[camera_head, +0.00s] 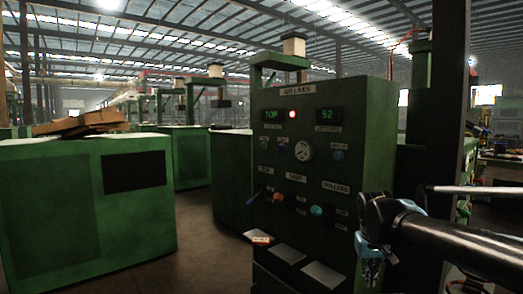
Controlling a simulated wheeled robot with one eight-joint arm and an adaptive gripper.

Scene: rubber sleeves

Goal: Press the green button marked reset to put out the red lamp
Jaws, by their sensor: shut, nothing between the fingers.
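A dark green control cabinet (375,130) headed "AIR LINES" stands right of centre. Its red lamp (292,114) glows between two lit green displays. A teal-green button (317,211) sits low on the panel's right half; the small label by it is too small to read, so I cannot confirm it says reset. An orange-red button (278,197) is to its left. My gripper (369,274) is shut and empty, pointing down, to the right of and lower than the teal-green button in the picture and apart from it.
A dark lever with a blue tip (254,199) sticks out at left. Sloping pale plates (287,253) jut out below. A green machine (80,205) stands left, with open floor between.

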